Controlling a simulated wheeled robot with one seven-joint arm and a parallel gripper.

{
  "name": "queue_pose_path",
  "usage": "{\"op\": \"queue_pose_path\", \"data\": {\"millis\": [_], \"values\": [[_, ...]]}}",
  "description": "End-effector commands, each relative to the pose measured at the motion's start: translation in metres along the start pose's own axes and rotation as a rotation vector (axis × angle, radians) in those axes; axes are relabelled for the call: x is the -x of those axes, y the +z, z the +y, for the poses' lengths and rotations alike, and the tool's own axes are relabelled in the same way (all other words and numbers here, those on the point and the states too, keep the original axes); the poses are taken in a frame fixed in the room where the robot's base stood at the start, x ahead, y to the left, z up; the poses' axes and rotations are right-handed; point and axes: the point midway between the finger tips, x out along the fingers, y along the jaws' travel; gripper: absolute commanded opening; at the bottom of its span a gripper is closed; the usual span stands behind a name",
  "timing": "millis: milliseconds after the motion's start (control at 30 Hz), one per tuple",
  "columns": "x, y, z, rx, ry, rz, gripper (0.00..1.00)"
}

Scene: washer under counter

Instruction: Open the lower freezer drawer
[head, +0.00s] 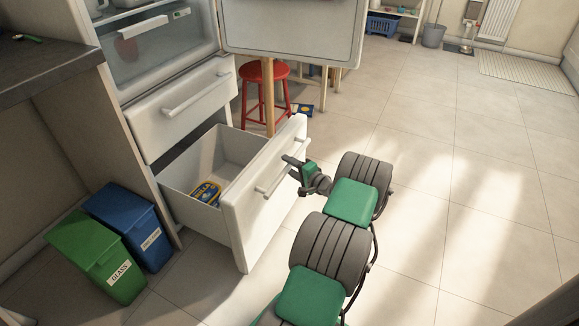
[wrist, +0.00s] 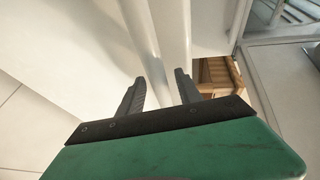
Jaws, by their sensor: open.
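The lower freezer drawer (head: 262,205) is pulled well out of the white fridge-freezer, and a blue and yellow pack (head: 206,193) lies inside it. Its front carries a white bar handle (head: 274,181). My gripper (head: 292,168) is at the handle's right part. In the wrist view my gripper (wrist: 162,88) is open, with a dark finger on each side of the white handle bar (wrist: 172,55). I cannot tell whether either finger touches the bar.
The upper drawer (head: 182,102) is shut. The fridge door (head: 295,30) stands open above. A green bin (head: 95,255) and a blue bin (head: 130,225) stand left of the drawer. A red stool (head: 265,90) is behind. The floor to the right is clear.

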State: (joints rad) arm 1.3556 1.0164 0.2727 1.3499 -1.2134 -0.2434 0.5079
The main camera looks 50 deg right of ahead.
Motion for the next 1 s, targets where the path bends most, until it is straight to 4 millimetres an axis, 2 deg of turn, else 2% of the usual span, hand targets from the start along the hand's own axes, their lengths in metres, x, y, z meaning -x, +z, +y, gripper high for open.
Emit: {"op": "queue_pose_path", "data": {"millis": [200, 500, 600, 1000], "values": [[0.008, -0.001, -0.002, 0.0, 0.0, 0.002, 0.41], [0.066, -0.001, -0.003, -0.003, 0.0, 0.004, 0.41], [0.076, 0.0, -0.001, -0.001, 0.001, 0.001, 0.41], [0.078, 0.0, 0.0, 0.0, 0.0, 0.0, 0.41]]}}
